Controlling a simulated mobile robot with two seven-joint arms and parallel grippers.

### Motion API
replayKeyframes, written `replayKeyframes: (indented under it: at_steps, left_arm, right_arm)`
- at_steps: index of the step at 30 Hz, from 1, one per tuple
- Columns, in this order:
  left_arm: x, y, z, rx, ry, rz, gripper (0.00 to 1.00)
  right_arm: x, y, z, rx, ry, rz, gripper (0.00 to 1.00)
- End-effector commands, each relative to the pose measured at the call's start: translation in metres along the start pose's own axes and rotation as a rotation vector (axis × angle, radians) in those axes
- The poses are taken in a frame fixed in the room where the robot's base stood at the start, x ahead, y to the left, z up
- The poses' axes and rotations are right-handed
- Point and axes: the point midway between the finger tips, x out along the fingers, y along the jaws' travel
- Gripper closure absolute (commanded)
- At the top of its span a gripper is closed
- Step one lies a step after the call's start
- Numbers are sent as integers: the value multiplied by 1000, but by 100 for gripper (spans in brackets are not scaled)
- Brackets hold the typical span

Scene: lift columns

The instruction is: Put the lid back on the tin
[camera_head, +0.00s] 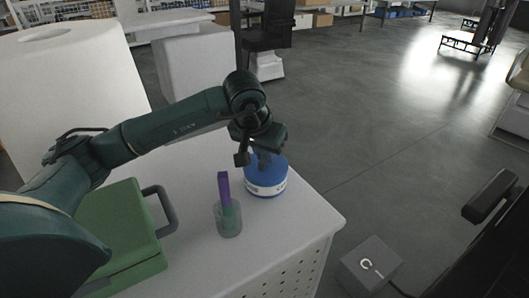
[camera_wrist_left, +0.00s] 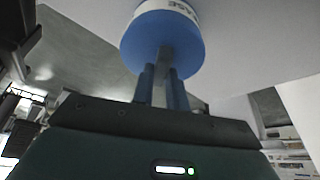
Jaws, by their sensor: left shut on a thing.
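The blue tin (camera_head: 266,185) with a white lettered band stands upright near the far right corner of the white worktop. My left gripper (camera_head: 264,152) is over the tin, pointing down. In the left wrist view, its two fingers (camera_wrist_left: 163,80) are shut on a grey knob in the middle of a round blue lid (camera_wrist_left: 150,40). The lid lies against the tin (camera_wrist_left: 180,8), with the white band just beyond it; I cannot tell whether it is fully seated. In the head view the gripper hides the lid. My right gripper is not in view.
A grey cup (camera_head: 228,222) with a purple stick stands left of the tin. A green case (camera_head: 120,235) with a grey handle lies at the left of the worktop (camera_head: 290,222). A grey box (camera_head: 370,266) stands beyond its right edge.

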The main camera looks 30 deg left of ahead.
Motion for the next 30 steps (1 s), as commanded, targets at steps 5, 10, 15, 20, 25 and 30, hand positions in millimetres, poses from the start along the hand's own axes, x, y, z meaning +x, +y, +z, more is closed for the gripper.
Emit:
replayKeyframes:
  at_steps: [5, 10, 15, 20, 25, 30]
  left_arm:
    - [0, 0, 0, 0, 0, 0, 100]
    - [0, 0, 0, 0, 0, 0, 100]
    - [1, 0, 0, 0, 1, -1, 100]
    - [1, 0, 0, 0, 0, 0, 100]
    - [0, 0, 0, 0, 0, 0, 100]
    - [0, 0, 0, 0, 0, 0, 82]
  right_arm:
    - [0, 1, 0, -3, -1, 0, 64]
    - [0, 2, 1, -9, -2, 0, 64]
    - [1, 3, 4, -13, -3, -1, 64]
    - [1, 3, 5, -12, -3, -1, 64]
    - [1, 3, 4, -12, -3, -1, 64]
    - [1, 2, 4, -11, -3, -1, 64]
